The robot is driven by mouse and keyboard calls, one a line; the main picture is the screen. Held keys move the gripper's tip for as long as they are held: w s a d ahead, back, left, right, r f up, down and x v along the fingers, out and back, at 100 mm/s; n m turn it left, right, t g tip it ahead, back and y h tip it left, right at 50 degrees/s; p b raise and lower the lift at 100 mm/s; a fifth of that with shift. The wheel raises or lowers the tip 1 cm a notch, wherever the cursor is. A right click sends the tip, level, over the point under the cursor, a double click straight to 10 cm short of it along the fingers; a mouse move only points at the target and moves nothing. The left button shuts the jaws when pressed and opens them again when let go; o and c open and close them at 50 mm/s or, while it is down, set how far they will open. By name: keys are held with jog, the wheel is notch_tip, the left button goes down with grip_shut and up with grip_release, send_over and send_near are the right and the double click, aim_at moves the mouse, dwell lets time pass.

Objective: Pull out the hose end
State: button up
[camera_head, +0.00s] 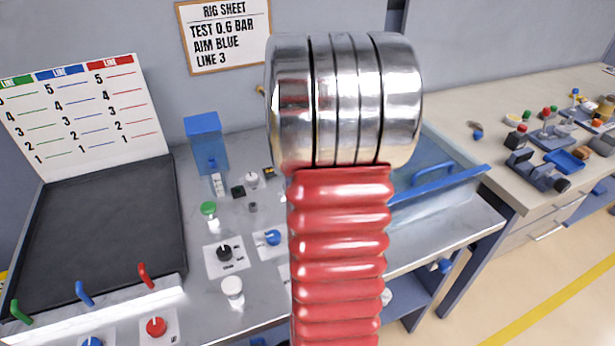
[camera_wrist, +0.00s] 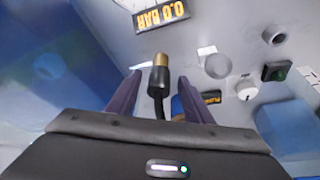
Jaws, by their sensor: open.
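In the wrist view a hose end (camera_wrist: 158,79) with a black body and a brass-coloured tip stands out between the two dark fingers of my gripper (camera_wrist: 160,76). Its black hose runs down behind the gripper body. My gripper is open, with a gap on each side of the hose end, so the fingers do not appear to grip it. Where the hose end is seated cannot be seen. In the head view my red and chrome arm fills the middle and hides my gripper and the hose end.
A 0.0 BAR display (camera_wrist: 161,17) shows in the wrist view. In the head view the steel bench holds a blue box (camera_head: 206,140), knobs and a dark panel (camera_head: 110,235) with coloured levers. A rig sheet (camera_head: 224,35) reads test 0.6 bar, aim blue, line 3.

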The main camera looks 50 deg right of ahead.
jog(key=shift+c, duration=0.5)
jog(key=c, duration=1)
jog(key=o, duration=0.4)
jog(key=shift+c, duration=1.2)
jog(key=shift+r, duration=0.45)
jog(key=shift+r, duration=2.35)
